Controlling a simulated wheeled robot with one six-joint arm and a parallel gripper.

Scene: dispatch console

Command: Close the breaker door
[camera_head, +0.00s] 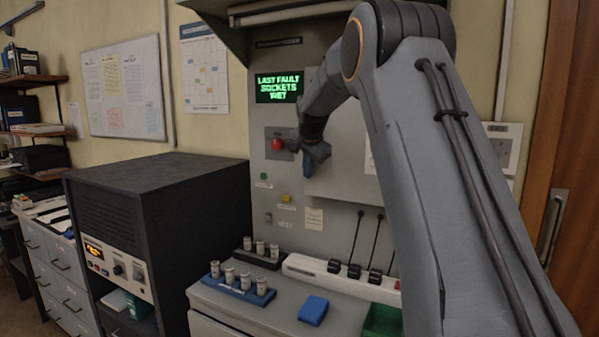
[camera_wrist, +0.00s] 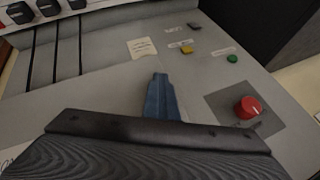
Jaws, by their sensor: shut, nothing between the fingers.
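The breaker door seems to be the grey panel (camera_head: 343,180) on the upright console face, behind my arm. Its lower edge looks raised from the face. My arm hides much of it, so I cannot tell how far it stands open. My blue gripper (camera_head: 316,157) is shut and empty near the panel's left edge, just right of the red knob (camera_head: 278,144). Whether it touches the panel is unclear. In the wrist view my gripper (camera_wrist: 160,80) points over the console face, with the red knob (camera_wrist: 247,107) at right. The door is not clearly seen there.
A green-lit fault screen (camera_head: 278,88) is above the knob. On the desk below are a blue rack (camera_head: 240,290) of cylinders, a blue block (camera_head: 313,310), a white strip with black plugs (camera_head: 310,268) and a green tray (camera_head: 382,322). A dark cabinet (camera_head: 160,215) stands at left.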

